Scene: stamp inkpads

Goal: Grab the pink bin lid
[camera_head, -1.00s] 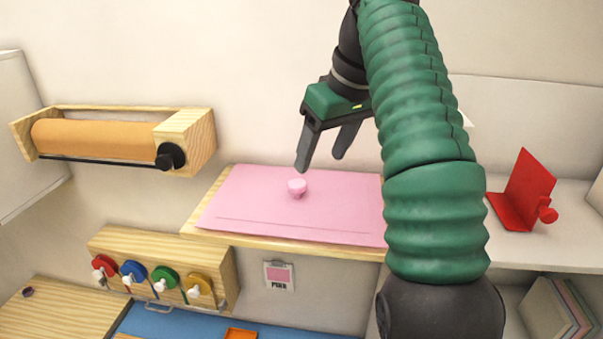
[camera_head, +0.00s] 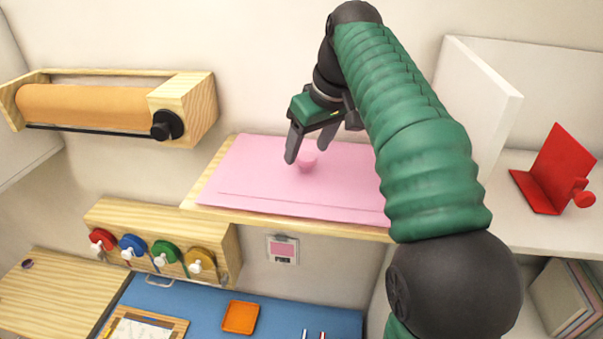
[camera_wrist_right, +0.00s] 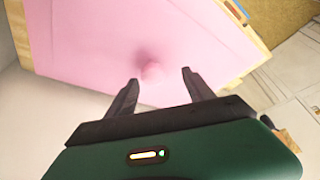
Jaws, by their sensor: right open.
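The pink bin lid (camera_head: 240,190) lies flat in a wooden-edged bin top against the wall, with a small round pink knob (camera_head: 307,158) standing up from it. My right gripper (camera_head: 306,155) is open above the lid, with its fingers on either side of the knob in the head view. In the right wrist view the knob (camera_wrist_right: 151,71) shows just beyond and between the open fingertips (camera_wrist_right: 160,76), and the pink lid (camera_wrist_right: 90,45) fills the upper part. I cannot tell whether the fingers touch anything. My left gripper is not in view.
A wooden paper-roll holder (camera_head: 190,108) hangs at the left. Below it is a rack with coloured discs (camera_head: 165,252). A red bookend-like piece (camera_head: 560,170) stands on the right shelf. An orange tray (camera_head: 240,317) lies on the blue mat (camera_head: 200,300).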

